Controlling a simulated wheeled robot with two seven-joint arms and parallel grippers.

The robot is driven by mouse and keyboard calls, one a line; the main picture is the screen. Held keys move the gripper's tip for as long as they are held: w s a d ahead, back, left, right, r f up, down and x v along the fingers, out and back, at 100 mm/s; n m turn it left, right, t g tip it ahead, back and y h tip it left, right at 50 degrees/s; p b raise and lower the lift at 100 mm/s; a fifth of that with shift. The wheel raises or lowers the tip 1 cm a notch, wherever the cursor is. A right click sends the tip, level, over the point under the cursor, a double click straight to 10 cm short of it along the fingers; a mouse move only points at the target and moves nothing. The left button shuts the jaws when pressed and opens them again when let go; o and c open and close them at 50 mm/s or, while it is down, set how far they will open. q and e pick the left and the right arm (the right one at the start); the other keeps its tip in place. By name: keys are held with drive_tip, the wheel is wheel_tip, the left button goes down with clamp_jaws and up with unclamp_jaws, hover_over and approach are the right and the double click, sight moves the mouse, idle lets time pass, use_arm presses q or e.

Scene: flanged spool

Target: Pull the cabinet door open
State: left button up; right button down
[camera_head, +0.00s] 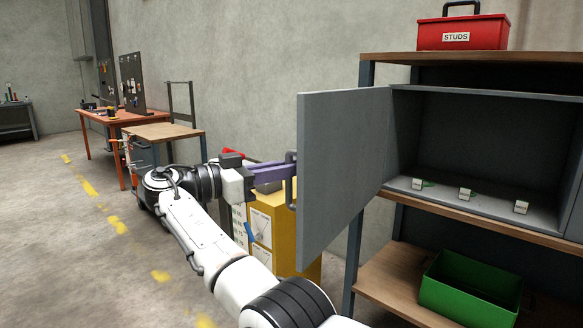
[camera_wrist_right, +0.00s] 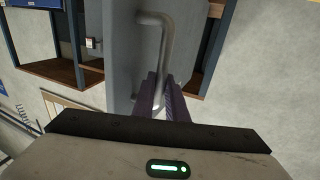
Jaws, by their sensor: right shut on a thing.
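The grey cabinet door (camera_head: 343,160) stands wide open, swung out to the left of the cabinet (camera_head: 460,135), whose inside shows. My right gripper (camera_head: 286,172) is at the door's outer left face, with its purple fingers on the bar handle (camera_head: 291,190). In the right wrist view the door (camera_wrist_right: 125,60) fills the middle, and the fingers of my right gripper (camera_wrist_right: 164,90) are shut around the lower part of the handle (camera_wrist_right: 166,35). My left gripper is not in view.
Several small white and green items (camera_head: 465,193) lie on the cabinet floor. A red STUDS toolbox (camera_head: 462,33) sits on the shelf unit's top and a green bin (camera_head: 470,290) below. A yellow cabinet (camera_head: 310,270) stands behind the door. Floor at left is open.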

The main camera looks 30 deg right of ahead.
drive_tip(key=shift+w, duration=0.2)
idle(0.3)
drive_tip(key=c, duration=1.9)
unclamp_jaws()
drive_tip(key=shift+d, duration=0.1)
drive_tip(key=shift+o, duration=0.7)
